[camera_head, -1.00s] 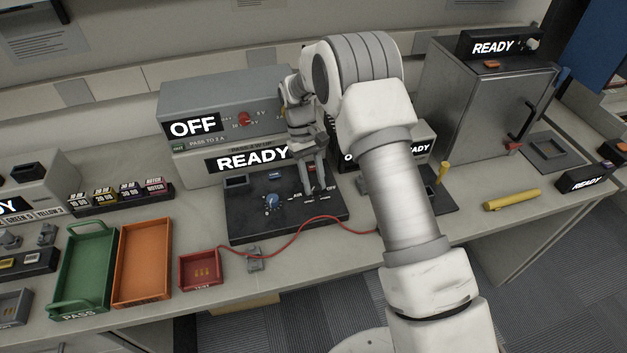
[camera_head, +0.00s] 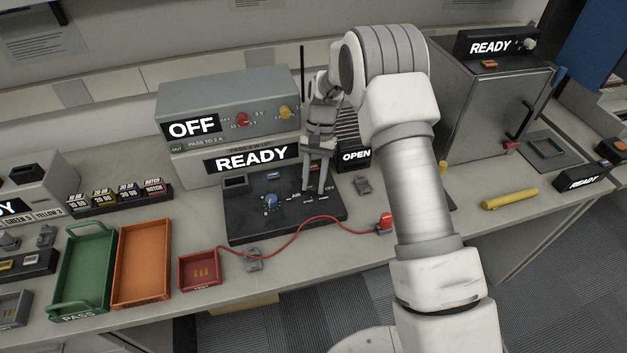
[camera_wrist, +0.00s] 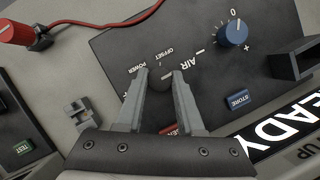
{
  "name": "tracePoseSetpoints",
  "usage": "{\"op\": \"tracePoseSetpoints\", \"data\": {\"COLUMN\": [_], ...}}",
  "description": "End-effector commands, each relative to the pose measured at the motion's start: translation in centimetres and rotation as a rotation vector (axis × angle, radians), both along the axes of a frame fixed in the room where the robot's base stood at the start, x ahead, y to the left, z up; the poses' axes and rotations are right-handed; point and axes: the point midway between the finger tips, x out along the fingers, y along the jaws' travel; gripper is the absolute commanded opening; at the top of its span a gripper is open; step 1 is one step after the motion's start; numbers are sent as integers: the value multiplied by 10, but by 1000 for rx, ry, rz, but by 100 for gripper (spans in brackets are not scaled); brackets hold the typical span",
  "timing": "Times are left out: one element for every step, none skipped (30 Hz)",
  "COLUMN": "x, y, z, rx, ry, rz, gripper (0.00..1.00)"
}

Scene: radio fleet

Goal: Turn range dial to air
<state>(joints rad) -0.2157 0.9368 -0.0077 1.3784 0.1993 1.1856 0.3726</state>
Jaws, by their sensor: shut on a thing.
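The range dial (camera_wrist: 160,82) is a small dark knob on a black sloping panel (camera_wrist: 120,55). The words POWER, OFFSET and AIR are printed around it. My gripper (camera_wrist: 160,74) is shut on the dial, one grey finger on each side. In the head view my gripper (camera_head: 317,186) points down at the right part of the same panel, and its fingers mostly hide the dial there. I cannot tell which word the dial points at.
A blue knob (camera_wrist: 233,33) and a blue STORE button (camera_wrist: 237,98) are close by on the panel. A READY display (camera_head: 250,158) stands behind the panel. A red cable (camera_head: 300,229) crosses in front to a red plug (camera_head: 386,221).

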Motion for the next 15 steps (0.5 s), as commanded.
{"op": "tracePoseSetpoints", "data": {"x": [0,0,0,0,0,0,0,0,0,0,0,0,0,0,0], "y": [0,0,0,0,0,0,0,0,0,0,0,0,0,0,0], "z": [0,0,0,0,0,0,0,0,0,0,0,0,0,0,0], "rx": [0,0,0,0,1,0,0,0,0,0,0,0,0,0,0], "ry": [0,0,0,0,0,0,0,0,0,0,0,0,0,0,0], "rz": [-15,-23,-30,-36,-40,-44,-48,-50,-52,-53,-54,-55,-55,-55,-55], "gripper": [0,0,0,0,0,0,0,0,0,0,0,0,0,0,0]}}
